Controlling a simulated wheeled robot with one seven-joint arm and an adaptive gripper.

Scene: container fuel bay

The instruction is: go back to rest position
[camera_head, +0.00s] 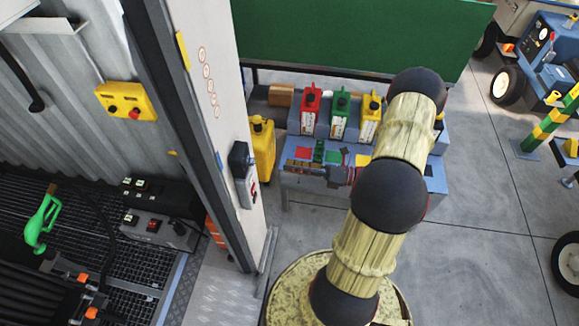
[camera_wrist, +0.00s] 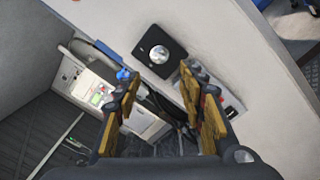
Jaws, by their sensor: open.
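My gripper shows in the wrist view (camera_wrist: 158,80) with its two tan-padded fingers spread apart and nothing between them. In the head view my arm rises and bends over at the top, and my gripper (camera_head: 306,168) shows left of it, in front of the blue table, pointing left toward the container's door post. Part of my wrist is hidden behind my arm. Beyond the fingertips in the wrist view is a black box with a silver dome (camera_wrist: 160,55) on a pale wall, apart from the fingers.
A blue table (camera_head: 437,178) carries a red can (camera_head: 310,108), a green can (camera_head: 340,115) and a yellow can (camera_head: 370,120). A yellow container (camera_head: 263,150) stands beside it. The container post (camera_head: 215,110) is close on the left. A green nozzle (camera_head: 42,222) hangs inside.

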